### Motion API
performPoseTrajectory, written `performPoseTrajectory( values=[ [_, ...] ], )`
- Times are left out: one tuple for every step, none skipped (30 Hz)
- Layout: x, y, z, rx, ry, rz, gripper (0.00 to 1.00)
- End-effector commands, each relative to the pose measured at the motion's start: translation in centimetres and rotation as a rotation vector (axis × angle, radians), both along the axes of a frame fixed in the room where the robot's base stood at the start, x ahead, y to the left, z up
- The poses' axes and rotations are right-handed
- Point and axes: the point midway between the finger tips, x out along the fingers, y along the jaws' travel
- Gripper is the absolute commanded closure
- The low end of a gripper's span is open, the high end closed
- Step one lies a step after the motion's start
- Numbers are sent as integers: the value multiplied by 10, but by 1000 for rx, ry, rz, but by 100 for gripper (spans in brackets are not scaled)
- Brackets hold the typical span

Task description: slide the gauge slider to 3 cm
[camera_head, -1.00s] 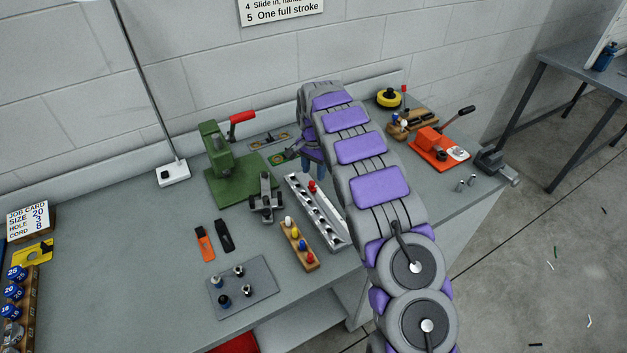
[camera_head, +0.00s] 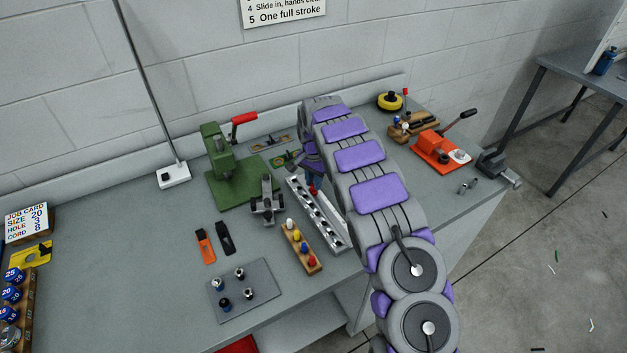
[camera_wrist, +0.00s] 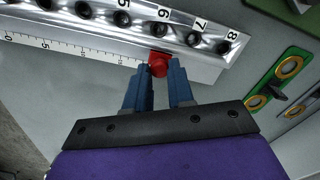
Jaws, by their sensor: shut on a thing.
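The gauge is a long silvery rail (camera_head: 326,221) on the bench, with a row of numbered holes. In the wrist view, the rail (camera_wrist: 208,62) shows holes marked up to 8 and a white ruler strip (camera_wrist: 70,49) along its near edge, with 0 at the far left. The red slider (camera_wrist: 159,64) sits at the strip's right end, below the 6 and 7 holes. My gripper (camera_wrist: 160,76) is shut on it, a blue finger on either side. In the head view my arm partly hides the rail, and the gripper (camera_head: 313,183) is at the red slider.
A green press (camera_head: 222,165) with a red handle stands left of the rail. A small grey fixture (camera_head: 267,202) and a wooden block with coloured pegs (camera_head: 302,250) are close by. An orange tool (camera_head: 436,150) stands to the right.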

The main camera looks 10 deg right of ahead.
Motion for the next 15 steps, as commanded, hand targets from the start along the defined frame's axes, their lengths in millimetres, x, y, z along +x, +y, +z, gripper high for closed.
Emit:
performPoseTrajectory(
  values=[
    [0, 1, 0, 1, -1, 1, 88],
    [0, 1, 0, 1, 0, 1, 91],
    [0, 1, 0, 1, 0, 1, 95],
    [0, 1, 0, 1, 0, 1, 98],
    [0, 1, 0, 1, 0, 1, 100],
    [0, 1, 0, 1, 0, 1, 100],
    [0, 1, 0, 2, -1, 1, 100],
    [0, 1, 0, 2, -1, 1, 100],
    [0, 1, 0, 2, -1, 1, 100],
    [0, 2, 0, 2, -1, 1, 100],
    [0, 2, 0, 2, -1, 1, 100],
    [0, 2, 0, 2, -1, 1, 100],
    [0, 2, 0, 2, -1, 1, 100],
    [0, 2, 0, 2, -1, 1, 100],
    [0, 2, 0, 2, -1, 1, 100]
  ],
)
